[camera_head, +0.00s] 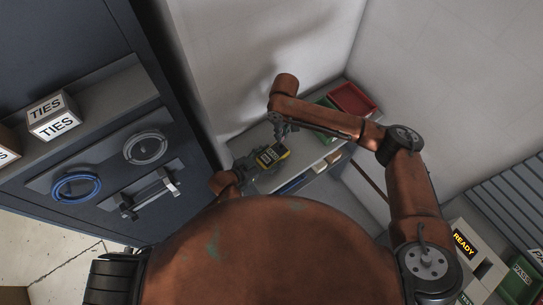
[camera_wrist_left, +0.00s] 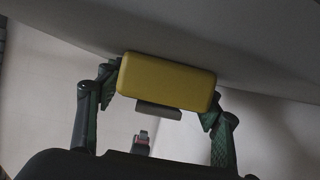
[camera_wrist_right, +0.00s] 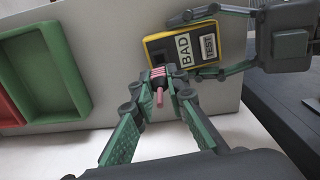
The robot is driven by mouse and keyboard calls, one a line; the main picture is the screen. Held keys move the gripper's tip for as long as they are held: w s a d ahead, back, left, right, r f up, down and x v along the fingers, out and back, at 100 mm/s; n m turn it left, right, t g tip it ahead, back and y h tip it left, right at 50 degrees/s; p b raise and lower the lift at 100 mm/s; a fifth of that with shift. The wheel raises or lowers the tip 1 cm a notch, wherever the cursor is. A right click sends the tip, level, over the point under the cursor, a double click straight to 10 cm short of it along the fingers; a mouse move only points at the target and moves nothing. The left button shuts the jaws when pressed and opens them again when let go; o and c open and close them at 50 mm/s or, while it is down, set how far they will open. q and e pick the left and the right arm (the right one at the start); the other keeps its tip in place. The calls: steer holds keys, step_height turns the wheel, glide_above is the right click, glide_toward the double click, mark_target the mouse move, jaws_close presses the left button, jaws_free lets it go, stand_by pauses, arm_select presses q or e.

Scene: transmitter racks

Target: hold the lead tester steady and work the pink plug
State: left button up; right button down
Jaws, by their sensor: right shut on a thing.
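The lead tester (camera_head: 273,156) is a small yellow and black box above the counter. In the right wrist view its face (camera_wrist_right: 158,50) shows BAD and TEST labels. My left gripper (camera_head: 259,161) is shut on it, one finger on each side; in the left wrist view the yellow back (camera_wrist_left: 167,82) sits between the fingers. The pink plug (camera_wrist_right: 157,82) is between the fingertips of my right gripper (camera_wrist_right: 160,88), which is shut on it at the tester's near edge. Whether the plug is seated in the tester I cannot tell. In the head view my right gripper (camera_head: 283,128) hides the plug.
A green tray (camera_wrist_right: 42,70) and a red tray (camera_head: 352,99) are at the counter's far end. The grey counter (camera_head: 312,150) runs along the wall. A dark rack (camera_head: 110,150) with a blue ring and a handle stands left. A READY unit (camera_head: 466,245) is at lower right.

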arm_select(q)
steer(key=o, duration=0.3)
steer(key=v, duration=1.2)
steer(key=shift+a, duration=0.15)
